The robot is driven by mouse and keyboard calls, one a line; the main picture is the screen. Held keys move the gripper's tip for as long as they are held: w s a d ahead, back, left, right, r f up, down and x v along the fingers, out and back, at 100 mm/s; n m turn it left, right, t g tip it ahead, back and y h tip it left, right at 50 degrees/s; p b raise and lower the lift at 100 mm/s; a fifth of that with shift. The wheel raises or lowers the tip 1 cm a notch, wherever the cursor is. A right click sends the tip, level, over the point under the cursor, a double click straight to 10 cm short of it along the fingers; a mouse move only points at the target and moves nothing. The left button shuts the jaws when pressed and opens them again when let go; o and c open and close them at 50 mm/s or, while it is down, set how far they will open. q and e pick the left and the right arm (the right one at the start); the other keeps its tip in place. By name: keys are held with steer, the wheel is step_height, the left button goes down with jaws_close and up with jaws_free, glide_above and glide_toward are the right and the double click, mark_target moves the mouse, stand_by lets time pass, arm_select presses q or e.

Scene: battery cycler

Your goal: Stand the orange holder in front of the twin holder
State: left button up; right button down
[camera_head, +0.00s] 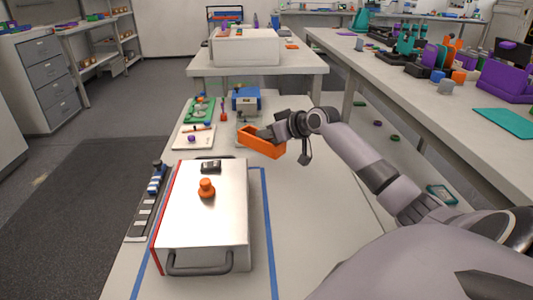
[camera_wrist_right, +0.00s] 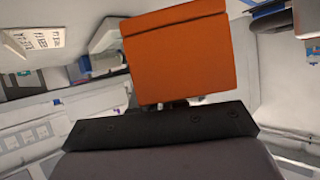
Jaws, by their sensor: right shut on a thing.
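The orange holder (camera_head: 262,144) is an open-topped, box-like piece, held tilted above the far part of the white table. My right gripper (camera_head: 268,134) is shut on it at its far right side. In the right wrist view the orange holder (camera_wrist_right: 180,50) fills the upper middle, just beyond the dark gripper body (camera_wrist_right: 160,127); the fingertips are hidden there. A blue and grey box-like item (camera_head: 245,99) stands beyond the orange holder. I cannot tell whether it is the twin holder. My left gripper is not in view.
A silver case (camera_head: 225,225) with an orange knob (camera_head: 206,188) stands on the near table (camera_head: 315,215). A green tray (camera_head: 199,111), a white board (camera_head: 184,143) and a dark strip (camera_head: 148,205) lie to the left. The table right of the case is clear.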

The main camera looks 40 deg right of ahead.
step_height(320, 180, down, 6)
steer(key=shift+f+b, duration=0.1)
steer(key=shift+b, duration=0.4)
steer(key=c, duration=1.2)
jaws_free()
steer(key=shift+o, duration=0.2)
